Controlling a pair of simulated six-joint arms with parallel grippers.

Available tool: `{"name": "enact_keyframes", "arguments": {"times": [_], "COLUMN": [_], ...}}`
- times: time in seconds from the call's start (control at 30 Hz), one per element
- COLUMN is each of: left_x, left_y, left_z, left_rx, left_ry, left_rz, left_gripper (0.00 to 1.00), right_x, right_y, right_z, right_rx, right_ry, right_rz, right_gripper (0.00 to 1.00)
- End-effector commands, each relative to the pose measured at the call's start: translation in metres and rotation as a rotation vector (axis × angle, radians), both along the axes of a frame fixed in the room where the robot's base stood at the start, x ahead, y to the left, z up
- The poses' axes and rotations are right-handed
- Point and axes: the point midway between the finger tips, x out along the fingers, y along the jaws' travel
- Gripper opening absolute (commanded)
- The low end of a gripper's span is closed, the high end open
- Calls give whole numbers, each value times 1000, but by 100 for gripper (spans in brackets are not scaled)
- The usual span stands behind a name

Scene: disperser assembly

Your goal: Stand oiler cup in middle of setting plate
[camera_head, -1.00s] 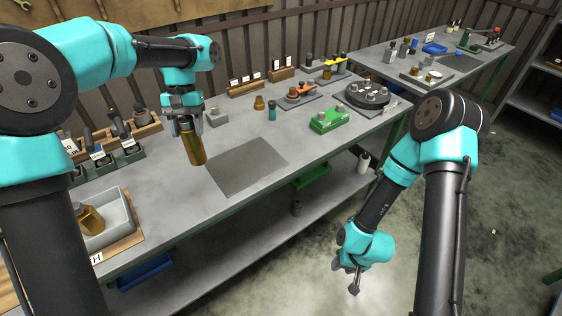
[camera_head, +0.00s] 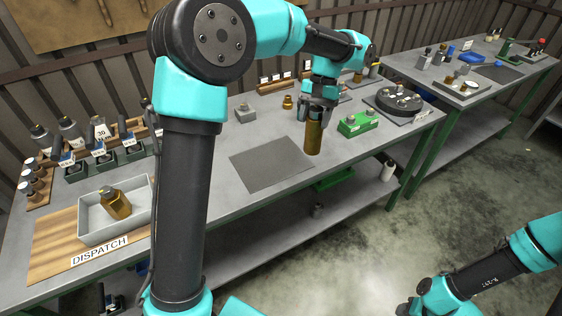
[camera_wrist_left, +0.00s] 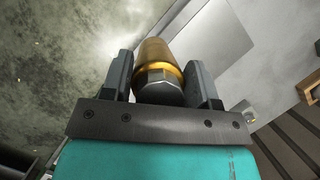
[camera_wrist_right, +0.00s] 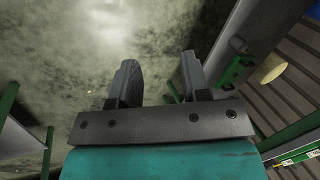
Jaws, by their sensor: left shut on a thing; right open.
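My left gripper (camera_head: 317,106) is shut on the amber oiler cup (camera_head: 313,139). The cup hangs upright with its amber body down, near the right end of the grey setting plate (camera_head: 262,168) in the head view. In the left wrist view the cup's metal hex cap (camera_wrist_left: 159,86) sits between the two fingers. The setting plate is a flat dark grey square on the bench, bare on top. My right gripper is open and empty in the right wrist view (camera_wrist_right: 157,85), over the floor; its fingers are barely in the head view.
A green block fixture (camera_head: 358,123) and a round black fixture (camera_head: 398,101) stand to the right on the bench. A small brass part (camera_head: 288,102) and a grey block (camera_head: 245,113) stand behind the plate. A tray (camera_head: 86,233) with another amber bottle (camera_head: 115,204) is left.

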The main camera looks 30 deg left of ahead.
Motion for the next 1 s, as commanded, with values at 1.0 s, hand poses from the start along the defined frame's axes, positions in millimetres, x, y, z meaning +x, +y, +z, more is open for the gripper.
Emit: {"name": "enact_keyframes", "arguments": {"times": [1.0], "left_x": [-78], "left_y": [70], "left_z": [-68], "left_rx": [1], "left_ry": [3], "left_rz": [-953], "left_gripper": [0], "right_x": [0], "right_y": [0], "right_z": [0], "right_rx": [0], "right_ry": [0], "right_rz": [0], "right_gripper": [61]}}
